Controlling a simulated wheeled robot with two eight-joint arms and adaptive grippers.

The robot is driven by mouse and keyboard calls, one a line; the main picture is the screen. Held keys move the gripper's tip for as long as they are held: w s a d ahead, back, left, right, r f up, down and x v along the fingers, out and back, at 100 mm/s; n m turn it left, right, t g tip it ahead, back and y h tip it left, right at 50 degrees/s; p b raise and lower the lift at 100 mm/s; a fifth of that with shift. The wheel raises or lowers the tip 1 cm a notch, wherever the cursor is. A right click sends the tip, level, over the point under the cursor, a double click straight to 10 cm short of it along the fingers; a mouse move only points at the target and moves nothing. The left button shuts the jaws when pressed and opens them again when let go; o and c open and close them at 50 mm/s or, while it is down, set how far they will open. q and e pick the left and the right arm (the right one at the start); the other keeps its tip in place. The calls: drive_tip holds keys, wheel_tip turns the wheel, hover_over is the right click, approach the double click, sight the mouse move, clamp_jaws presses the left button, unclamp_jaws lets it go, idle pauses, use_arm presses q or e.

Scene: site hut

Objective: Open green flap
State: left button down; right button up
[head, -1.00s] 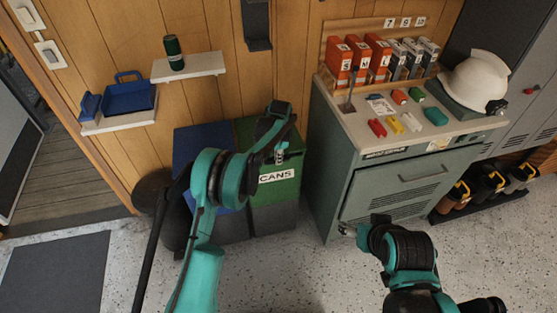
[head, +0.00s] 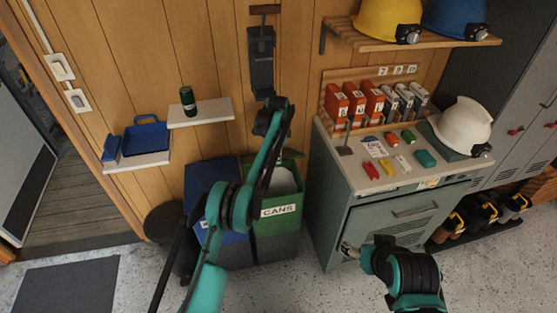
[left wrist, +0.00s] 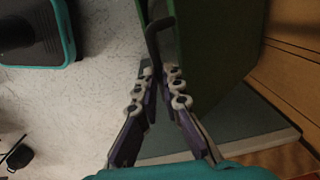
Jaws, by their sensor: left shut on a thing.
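The green bin (head: 278,235) labelled CANS stands against the wooden wall, left of the grey cabinet. Its top is open and the pale inside shows. The green flap (head: 292,154) is raised at the back of the bin, partly hidden by my left arm. In the left wrist view the green flap (left wrist: 215,45) fills the upper middle, with a dark curved handle (left wrist: 152,35) beside it. My left gripper (left wrist: 163,88) is shut on this handle. My right gripper (head: 348,250) is low in front of the cabinet, small and partly hidden, so its jaws cannot be read.
The grey cabinet (head: 390,228) is close on the right. A small shelf (head: 203,113) with a dark green can (head: 188,101) juts from the wall above. Floor in front is clear.

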use_arm(q)
drive_tip(key=shift+w+a+f, duration=0.1)
drive_tip(key=shift+w+a, duration=0.25)
drive_tip(key=shift+w, duration=0.05)
drive_tip(key=c, duration=1.6)
unclamp_jaws()
drive_tip(key=shift+w+f, duration=0.15)
drive_tip(key=shift+w, duration=0.1)
wheel_tip(320, 180, up, 8)
drive_tip(key=shift+s+d+f, duration=0.2)
drive_tip(key=shift+s+f, duration=0.05)
